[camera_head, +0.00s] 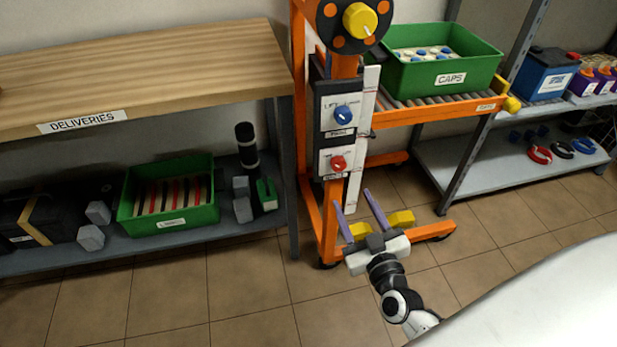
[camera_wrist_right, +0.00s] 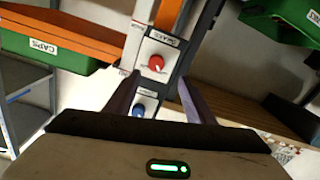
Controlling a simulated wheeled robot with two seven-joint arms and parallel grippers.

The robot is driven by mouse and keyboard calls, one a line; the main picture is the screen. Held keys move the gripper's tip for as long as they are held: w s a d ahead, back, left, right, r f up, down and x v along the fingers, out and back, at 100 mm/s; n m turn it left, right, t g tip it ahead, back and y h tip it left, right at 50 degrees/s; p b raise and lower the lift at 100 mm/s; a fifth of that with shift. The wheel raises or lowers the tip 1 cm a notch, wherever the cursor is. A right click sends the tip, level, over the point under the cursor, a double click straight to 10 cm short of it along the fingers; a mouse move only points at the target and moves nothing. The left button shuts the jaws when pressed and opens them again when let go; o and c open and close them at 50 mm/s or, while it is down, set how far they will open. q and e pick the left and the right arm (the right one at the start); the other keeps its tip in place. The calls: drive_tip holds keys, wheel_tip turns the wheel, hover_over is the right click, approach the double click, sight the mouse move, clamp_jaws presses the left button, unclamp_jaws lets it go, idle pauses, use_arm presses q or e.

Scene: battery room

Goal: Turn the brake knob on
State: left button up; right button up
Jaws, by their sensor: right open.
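The red knob (camera_head: 338,163) sits on a white panel on the orange post, below a blue knob (camera_head: 343,113) on a second panel. In the right wrist view the red knob (camera_wrist_right: 156,63) shows above the blue knob (camera_wrist_right: 138,110), with the scene upside down; the small label by the red knob seems to read BRAKE. My right gripper (camera_head: 352,198) is open and empty, its two purple fingers pointing up toward the red knob from just below. In the right wrist view my right gripper (camera_wrist_right: 158,82) has its fingers apart, short of the red knob. My left gripper is not in view.
The orange frame (camera_head: 329,220) carries a yellow-hubbed wheel (camera_head: 360,20) at top. A wooden DELIVERIES bench (camera_head: 150,75) stands left. A green CAPS bin (camera_head: 440,75) rests on rollers at right. A shelf (camera_head: 500,160) stands farther right. Tiled floor (camera_head: 250,300) is open in front.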

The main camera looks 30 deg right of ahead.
sight(340, 167)
drive_tip(key=x, duration=0.3)
drive_tip(key=b+x, duration=0.1)
drive_tip(key=x, duration=0.6)
drive_tip(key=shift+w+d+r, duration=0.25)
drive_tip(key=shift+d+r, duration=0.05)
drive_tip(key=shift+d, duration=0.15)
drive_tip(key=shift+c, duration=0.2)
drive_tip(key=c, duration=1)
